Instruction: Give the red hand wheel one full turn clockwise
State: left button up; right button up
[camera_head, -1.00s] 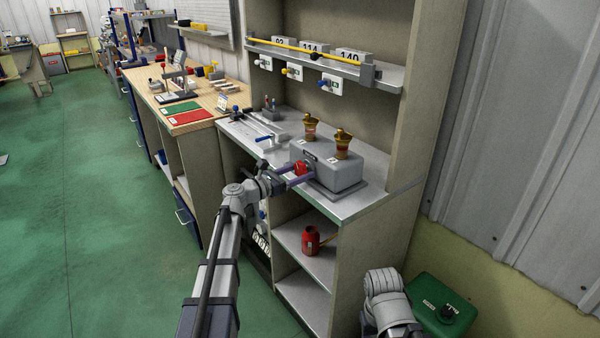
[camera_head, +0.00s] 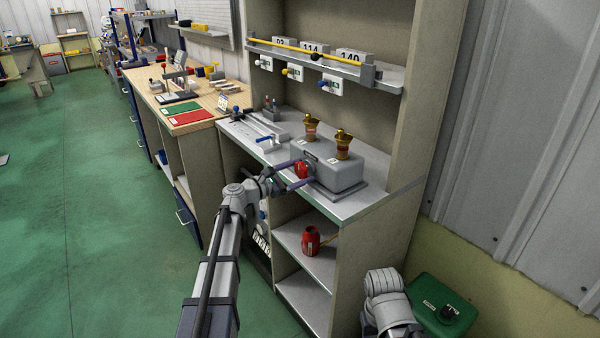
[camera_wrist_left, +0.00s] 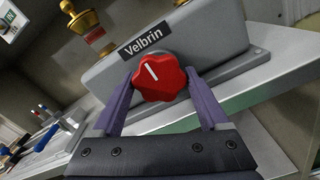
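The red hand wheel (camera_head: 302,169) sits on the front of a grey box (camera_head: 335,173) on the bench. The left wrist view shows the lobed wheel (camera_wrist_left: 160,78) close up, its white mark pointing up and slightly left. A label reading "Velbrin" is above it. My left gripper (camera_head: 302,174) faces the wheel with its two purple fingers spread. In the wrist view its fingertips (camera_wrist_left: 160,80) are on either side of the wheel, near its edges, and it looks open. Whether a finger touches the rim is hard to tell. My right gripper is not visible; only part of that arm shows.
A shelf with a yellow bar (camera_head: 312,50) is above, and a red can (camera_head: 311,240) stands below. A green container (camera_head: 440,305) is at the lower right.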

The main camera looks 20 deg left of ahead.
pick_arm(q)
jog(key=shift+o, duration=1.4)
jog(key=v, duration=0.7)
jog(key=shift+s+a, duration=0.25)
jog(key=shift+s, duration=0.05)
